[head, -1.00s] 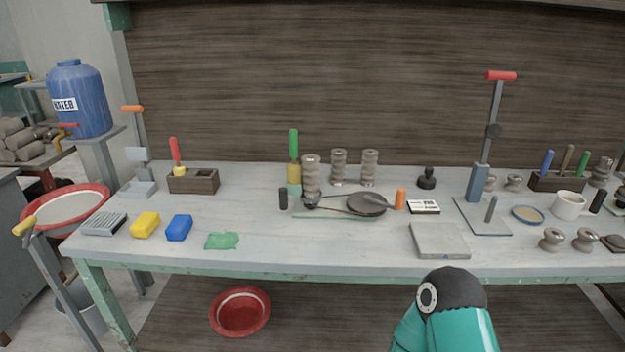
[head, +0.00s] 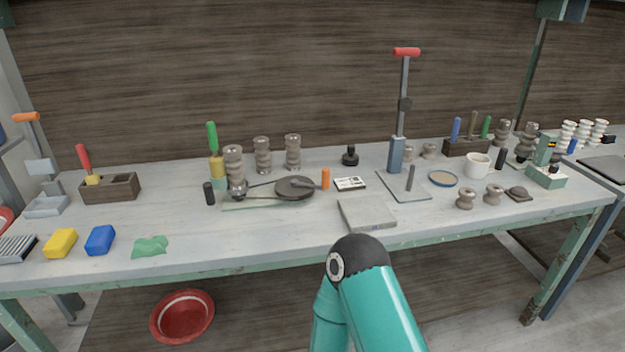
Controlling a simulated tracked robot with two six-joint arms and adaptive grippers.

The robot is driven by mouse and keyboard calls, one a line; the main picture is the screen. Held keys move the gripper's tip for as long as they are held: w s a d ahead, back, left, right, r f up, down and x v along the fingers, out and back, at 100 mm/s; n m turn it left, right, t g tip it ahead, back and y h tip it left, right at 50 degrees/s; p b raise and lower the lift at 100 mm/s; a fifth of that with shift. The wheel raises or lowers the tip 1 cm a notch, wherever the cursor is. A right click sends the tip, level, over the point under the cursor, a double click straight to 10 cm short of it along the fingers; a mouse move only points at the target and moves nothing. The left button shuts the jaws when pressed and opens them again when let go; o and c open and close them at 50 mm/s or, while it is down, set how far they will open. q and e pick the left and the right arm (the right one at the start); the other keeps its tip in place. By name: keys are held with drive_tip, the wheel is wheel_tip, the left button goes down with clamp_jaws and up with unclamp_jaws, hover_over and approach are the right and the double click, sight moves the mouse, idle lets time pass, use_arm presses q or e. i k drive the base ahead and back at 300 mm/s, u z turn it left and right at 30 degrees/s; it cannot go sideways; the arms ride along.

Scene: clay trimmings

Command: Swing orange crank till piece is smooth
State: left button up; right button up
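The orange crank handle (head: 325,179) stands upright at the right side of a dark flat wheel (head: 295,188) near the middle of the bench. A thin belt or rod runs left from the wheel to a small spindle. A grey-brown ridged clay piece (head: 234,168) stands upright on that spindle; its smoothness is too small to judge. A teal arm link of mine with a dark joint rises at the bottom middle, in front of the bench. Neither of my grippers is in view.
Two similar ridged pieces (head: 262,156) stand behind the wheel. A dark cylinder (head: 209,193) stands left of the spindle. A grey slab (head: 366,214) lies near the front edge. A tall red-handled lever press (head: 397,155) stands to the right.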

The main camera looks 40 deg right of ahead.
sight(302, 188)
drive_tip(key=z, duration=0.05)
drive_tip(key=k, duration=1)
drive_tip(key=z, duration=0.4)
drive_tip(key=i, duration=1)
